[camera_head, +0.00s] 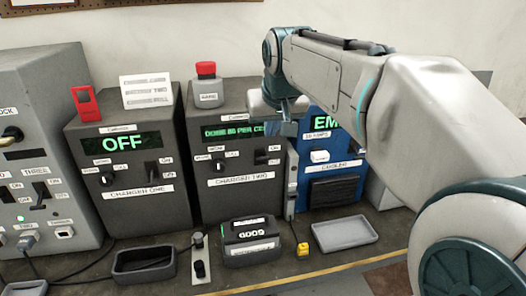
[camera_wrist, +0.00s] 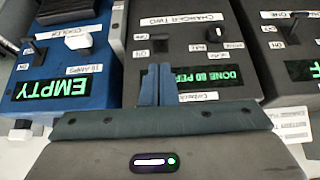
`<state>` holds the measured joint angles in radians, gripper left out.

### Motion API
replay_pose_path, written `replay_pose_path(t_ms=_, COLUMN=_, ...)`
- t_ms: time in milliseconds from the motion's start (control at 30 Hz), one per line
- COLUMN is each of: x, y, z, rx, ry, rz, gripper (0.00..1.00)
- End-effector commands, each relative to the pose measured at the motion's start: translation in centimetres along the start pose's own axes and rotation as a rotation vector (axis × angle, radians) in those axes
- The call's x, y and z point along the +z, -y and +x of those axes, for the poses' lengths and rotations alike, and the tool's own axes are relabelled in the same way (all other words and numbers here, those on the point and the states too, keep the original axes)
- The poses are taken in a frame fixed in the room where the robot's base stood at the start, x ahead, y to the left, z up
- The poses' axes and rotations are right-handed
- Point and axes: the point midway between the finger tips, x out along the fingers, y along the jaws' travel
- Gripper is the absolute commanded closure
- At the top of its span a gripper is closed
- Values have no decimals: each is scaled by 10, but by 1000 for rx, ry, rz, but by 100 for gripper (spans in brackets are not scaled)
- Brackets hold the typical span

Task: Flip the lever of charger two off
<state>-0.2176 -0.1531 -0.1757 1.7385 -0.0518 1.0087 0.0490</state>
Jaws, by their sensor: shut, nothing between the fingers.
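Charger two (camera_head: 215,185) is the dark grey box in the middle of the row in the head view. Its green display reads "DONE 80 PER…", partly covered. Its small dark lever (camera_head: 261,158) sits at the right of its front, beside the ON and OFF labels; I cannot tell surely which way it points. The wrist view shows charger two (camera_wrist: 190,15) upside down, with the lever (camera_wrist: 160,45) just beyond my fingertips. My gripper (camera_wrist: 157,72) is shut and empty, in front of charger two beside its display. Contact with the lever is not clear.
Charger one (camera_head: 125,205), showing OFF, stands left. A blue cooler box (camera_head: 335,165) stands right, close to my arm.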

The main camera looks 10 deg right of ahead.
Motion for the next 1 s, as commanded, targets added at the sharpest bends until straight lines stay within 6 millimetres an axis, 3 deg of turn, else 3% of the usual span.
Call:
replay_pose_path(t_ms=300, x=1, y=-1, z=68, rx=3, ry=6, rz=2, gripper=100)
replay_pose_path(t_ms=500, x=1, y=-2, z=103, rx=3, ry=5, rz=3, gripper=100)
replay_pose_path(t_ms=700, x=0, y=-2, z=120, rx=2, ry=1, rz=2, gripper=100)
replay_pose_path(t_ms=1000, x=0, y=-2, z=123, rx=1, ry=0, rz=2, gripper=100)
